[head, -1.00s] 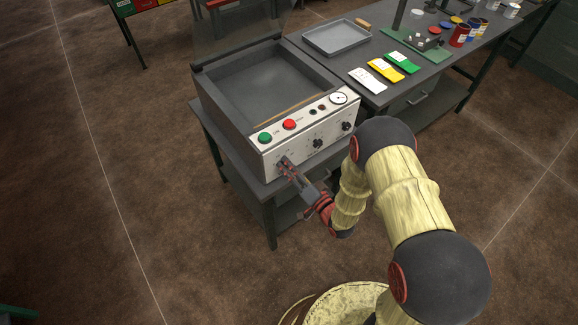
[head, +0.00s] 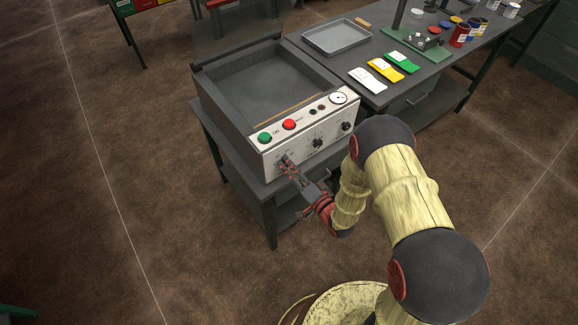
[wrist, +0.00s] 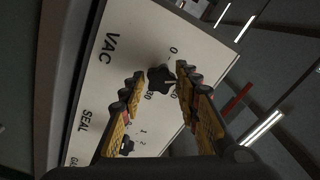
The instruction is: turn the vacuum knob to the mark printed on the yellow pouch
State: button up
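The vacuum knob (wrist: 160,79) is a dark lobed knob on the white panel, beside the letters VAC, with a printed scale around it. The numeral 0 is legible; other numerals are partly covered by my fingers. A small light mark shows at the knob's right side, but its exact setting is hard to read. My gripper (wrist: 160,75) is open, with one finger on each side of the knob and gaps visible. In the head view my gripper (head: 287,164) is at the panel's left end and hides the knob. The yellow pouch (head: 384,70) lies on the bench; its print is too small to read.
The vacuum sealer (head: 204,92) has an open chamber, a green button (head: 265,138), a red button (head: 289,125), a gauge (head: 338,98) and two more knobs (head: 317,143). A white pouch (head: 367,80) and a green pouch (head: 402,62) flank the yellow one. Floor in front is clear.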

jog(key=o, duration=0.3)
jog(key=v, duration=1.2)
dwell(0.5)
